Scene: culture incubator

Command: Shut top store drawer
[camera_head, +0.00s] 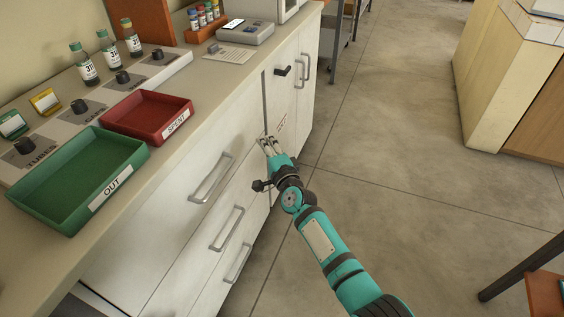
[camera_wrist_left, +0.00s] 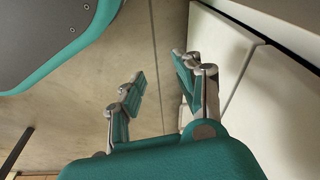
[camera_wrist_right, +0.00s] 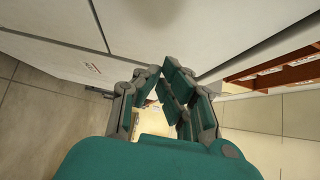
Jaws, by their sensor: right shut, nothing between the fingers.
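The store's drawers are in the white cabinet under the counter in the head view. The top drawer front (camera_head: 178,218) has a grey bar handle (camera_head: 211,179) and sits just below the counter edge. It looks close to flush, but I cannot tell whether a small gap is left. My right gripper (camera_head: 267,143) is shut and empty, beside the cabinet front, to the right of the drawer handles. Its fingers converge in the right wrist view (camera_wrist_right: 160,82). My left gripper (camera_wrist_left: 160,90) is open and empty near pale cabinet panels; it is outside the head view.
A green OUT tray (camera_head: 129,188) and a red SPENT tray (camera_head: 130,135) stand on the counter. Two lower handles (camera_head: 227,229) (camera_head: 237,263) stick out below the top one. A cupboard with a black latch (camera_head: 282,71) is farther along. The floor (camera_head: 400,190) on the right is clear.

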